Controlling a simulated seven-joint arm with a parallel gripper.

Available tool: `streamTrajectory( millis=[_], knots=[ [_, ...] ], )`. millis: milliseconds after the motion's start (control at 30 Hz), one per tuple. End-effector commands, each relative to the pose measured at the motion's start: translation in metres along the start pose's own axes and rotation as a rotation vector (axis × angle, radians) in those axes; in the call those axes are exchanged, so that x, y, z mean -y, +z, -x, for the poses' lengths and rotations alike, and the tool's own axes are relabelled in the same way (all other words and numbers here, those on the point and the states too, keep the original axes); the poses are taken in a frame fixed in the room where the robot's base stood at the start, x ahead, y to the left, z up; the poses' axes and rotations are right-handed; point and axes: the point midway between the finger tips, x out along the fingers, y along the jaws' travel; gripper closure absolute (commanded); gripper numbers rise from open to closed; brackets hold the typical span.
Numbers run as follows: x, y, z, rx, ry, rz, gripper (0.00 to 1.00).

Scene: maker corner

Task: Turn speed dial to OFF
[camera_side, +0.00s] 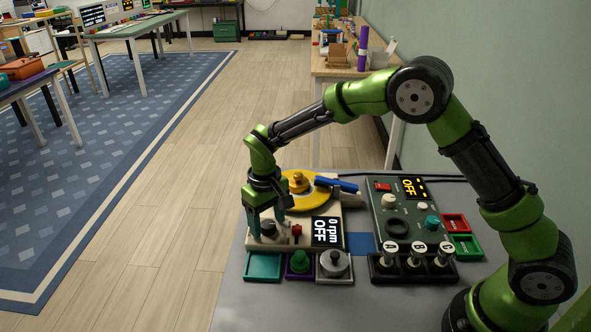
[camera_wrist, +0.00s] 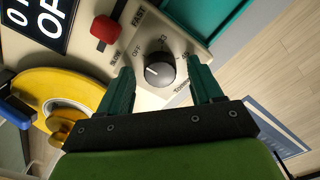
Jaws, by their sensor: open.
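The speed dial (camera_wrist: 158,70) is a black knob with a grey top and a white mark. The mark sits on the side toward the OFF and SLOW lettering; its exact setting is hard to tell. Labels OFF, 33 and 45 surround it. In the side view the dial (camera_side: 268,228) shows low between my fingers. My gripper (camera_wrist: 163,74) is open, with one teal finger on each side of the dial and visible gaps to it. The turntable's display (camera_side: 326,231) reads 0 rpm and OFF.
A red slider (camera_wrist: 104,29) stands beside the dial. The yellow platter (camera_side: 322,190) and blue arm (camera_side: 337,184) lie behind. Trays holding a green knob (camera_side: 300,261) and a grey knob (camera_side: 334,261) are in front. A second control panel (camera_side: 410,205) stands to the right.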

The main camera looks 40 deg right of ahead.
Motion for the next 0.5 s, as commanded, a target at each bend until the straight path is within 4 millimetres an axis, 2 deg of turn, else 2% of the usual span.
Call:
streamTrajectory(
  millis=[167,267,500],
  knots=[
    [0.0,-0.001,0.012,-0.002,-0.001,-0.001,0.35],
    [0.0,-0.001,0.03,-0.005,-0.001,-0.001,0.35],
    [0.0,-0.001,0.09,-0.007,-0.002,-0.001,0.35]
  ],
)
